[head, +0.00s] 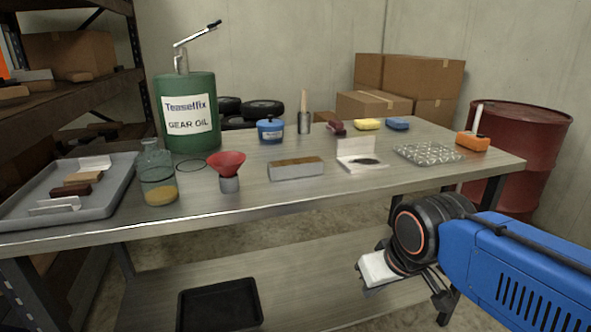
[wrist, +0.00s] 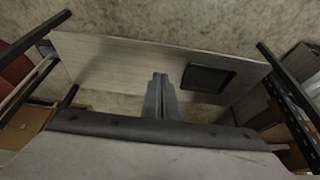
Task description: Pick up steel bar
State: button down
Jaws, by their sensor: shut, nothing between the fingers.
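The thing that best fits the steel bar is a grey rectangular block (head: 296,172) with a brown top, lying on the tabletop near its front edge, at the middle of the head view. I cannot tell its material for certain. My gripper (wrist: 160,78) is shut and empty, its fingers together in the wrist view. In the head view my arm reaches in from the right, and its end hangs in front of the table, below the tabletop and to the right of the block, well apart from it. The block does not show in the wrist view.
Left of the block stand a red funnel (head: 227,163), a glass bottle (head: 158,184) and a grey tray (head: 111,187) with several small pieces. An open white box (head: 358,152) stands close on its right. The table's front edge lies between my gripper and the block. A black tray (wrist: 207,79) lies on the lower shelf.

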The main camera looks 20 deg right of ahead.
jog(key=c, duration=2.5)
grip_release()
jog(key=o, duration=0.6)
jog(key=shift+w+r, duration=0.1)
jog(key=shift+c, duration=0.2)
jog(key=o, duration=0.8)
jog(key=w+r, duration=0.1)
jog(key=r+n, duration=0.1)
jog(key=shift+w+a+r, duration=0.1)
jog(key=shift+w+r, duration=0.25)
jog(key=w+a+r+n+g, duration=0.25)
jog(key=w+r+n, duration=0.65)
jog(key=w+r, duration=0.6)
jog(key=w+a+r+n+g, duration=0.2)
jog(key=w+a+r+n, duration=0.2)
jog(key=w+r+n, duration=0.75)
jog(key=m, duration=0.4)
send_over(296, 162)
jog(key=shift+n, duration=0.25)
jog(key=f, duration=0.8)
jog(key=shift+w+d+f, duration=0.2)
jog(key=shift+w+d, duration=0.05)
jog(key=shift+d, duration=0.1)
jog(key=shift+s+a+f, duration=0.1)
jog(key=shift+a+f, duration=0.1)
jog(key=shift+f, duration=1.15)
jog(key=shift+a+f, duration=0.15)
jog(key=shift+f, duration=1.2)
